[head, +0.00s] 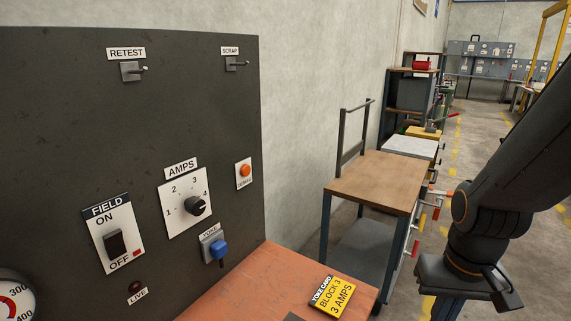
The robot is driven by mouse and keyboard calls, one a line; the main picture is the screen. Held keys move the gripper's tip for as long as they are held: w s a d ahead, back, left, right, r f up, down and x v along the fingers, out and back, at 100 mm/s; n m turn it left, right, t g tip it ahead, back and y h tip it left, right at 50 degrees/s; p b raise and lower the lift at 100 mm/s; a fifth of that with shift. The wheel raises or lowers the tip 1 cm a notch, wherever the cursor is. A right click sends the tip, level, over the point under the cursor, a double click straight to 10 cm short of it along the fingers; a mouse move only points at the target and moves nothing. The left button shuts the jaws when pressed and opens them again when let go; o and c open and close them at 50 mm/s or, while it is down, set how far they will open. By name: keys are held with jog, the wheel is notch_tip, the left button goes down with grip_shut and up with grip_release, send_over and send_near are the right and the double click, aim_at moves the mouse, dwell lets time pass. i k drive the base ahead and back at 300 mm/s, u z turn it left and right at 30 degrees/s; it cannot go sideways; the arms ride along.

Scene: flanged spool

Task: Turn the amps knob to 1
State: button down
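The amps knob (195,206) is a round black knob on a white dial plate (175,226) marked 1, 2, 3 and 4, under an AMPS label (181,168). A small pale mark on the knob appears to face right, toward the 4, but it is too small to be sure. My gripper (478,292) hangs at the lower right on my dark arm, far to the right of the panel and apart from the knob. Its fingertips are not clear, so I cannot tell its opening.
A yellow card (332,296) reading "BLOCK 3, 3 AMPS" lies on the reddish bench (245,290). A wooden-topped cart (375,180) stands behind.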

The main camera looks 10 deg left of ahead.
aim_at(195, 206)
jog(key=u, duration=1.6)
jog(key=k, duration=1.15)
jog(key=z, duration=0.4)
jog(key=i, duration=0.55)
jog(key=u, duration=0.45)
